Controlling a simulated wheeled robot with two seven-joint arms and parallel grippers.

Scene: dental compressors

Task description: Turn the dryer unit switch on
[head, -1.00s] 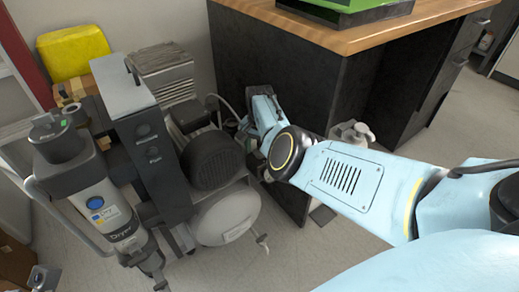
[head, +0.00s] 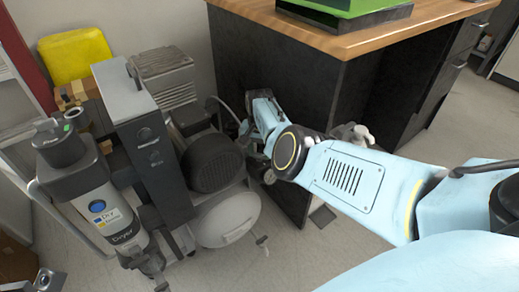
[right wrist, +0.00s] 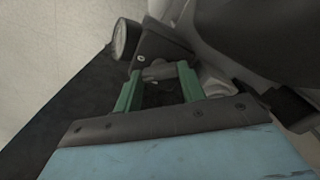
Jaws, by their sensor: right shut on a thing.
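The dryer unit (head: 100,206), a grey and white cylinder with a blue round mark and the word "Dryer", stands at the left of the head view. It is beside a tall dark grey housing (head: 155,165). I cannot make out a switch for certain. My right gripper (head: 248,130) reaches in at the right side of the compressor, its fingertips mostly hidden in the head view. In the right wrist view its green fingers (right wrist: 159,88) are shut on a small grey cylindrical part (right wrist: 158,70).
The compressor's dark round motor (head: 212,163) and pale tank (head: 227,217) sit just left of my right gripper. A dark desk (head: 290,90) with a wooden top stands close behind my forearm. A yellow container (head: 75,55) is at the back left.

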